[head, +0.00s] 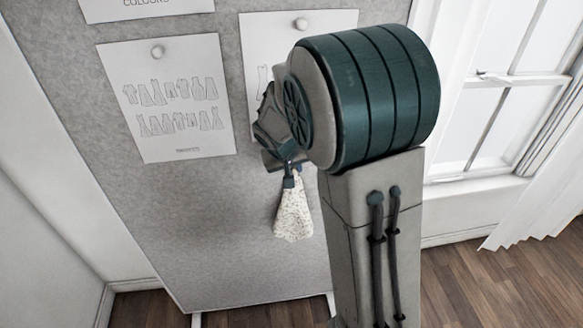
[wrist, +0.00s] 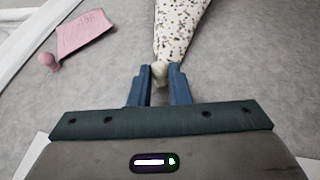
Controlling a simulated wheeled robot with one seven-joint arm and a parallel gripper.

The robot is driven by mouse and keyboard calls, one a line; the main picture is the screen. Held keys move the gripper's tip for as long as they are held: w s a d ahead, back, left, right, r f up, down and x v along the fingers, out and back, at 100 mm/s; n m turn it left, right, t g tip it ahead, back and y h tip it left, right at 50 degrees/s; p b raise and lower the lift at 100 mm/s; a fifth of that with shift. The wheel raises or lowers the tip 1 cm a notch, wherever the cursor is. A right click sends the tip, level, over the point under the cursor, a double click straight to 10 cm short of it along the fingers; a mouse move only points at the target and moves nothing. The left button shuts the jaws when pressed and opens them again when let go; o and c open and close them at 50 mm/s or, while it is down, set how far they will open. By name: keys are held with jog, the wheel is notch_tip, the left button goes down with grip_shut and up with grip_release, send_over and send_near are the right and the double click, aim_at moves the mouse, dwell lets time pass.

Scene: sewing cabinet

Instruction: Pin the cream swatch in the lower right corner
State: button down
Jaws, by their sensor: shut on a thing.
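The cream swatch (head: 293,216), flecked with dark specks, hangs below my gripper (head: 289,178) in front of the grey pinboard (head: 215,225). In the wrist view, the blue fingers of my gripper (wrist: 162,80) are shut on a small pale knob at the swatch's narrow end, and the cream swatch (wrist: 180,30) widens away from them. I cannot tell whether the knob is a pin head or bunched cloth, nor whether the swatch touches the board. The board's lower right part is partly hidden behind my arm in the head view.
A pink swatch (wrist: 84,33) with a pink round-headed pin (wrist: 48,61) is on the board in the wrist view. Papers with garment drawings, a left one (head: 170,98) and a partly hidden one (head: 285,25), hang higher. A window (head: 505,85) and curtain are at right. The lower left board is bare.

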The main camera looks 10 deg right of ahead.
jog(key=shift+w, duration=0.35)
dwell(0.4)
jog(key=c, duration=1.3)
grip_release()
jog(key=shift+r, duration=0.1)
jog(key=v, duration=1.3)
jog(key=s+d+f+y, duration=0.1)
jog(key=s, duration=0.5)
jog(key=s+d+f+g+y, duration=0.1)
jog(key=s+f, duration=0.1)
jog(key=s, duration=0.5)
jog(key=s+d+f+y, duration=0.1)
jog(key=s, duration=0.5)
jog(key=shift+s+d+f+g, duration=0.2)
jog(key=shift+s+g, duration=0.1)
jog(key=shift+s, duration=0.1)
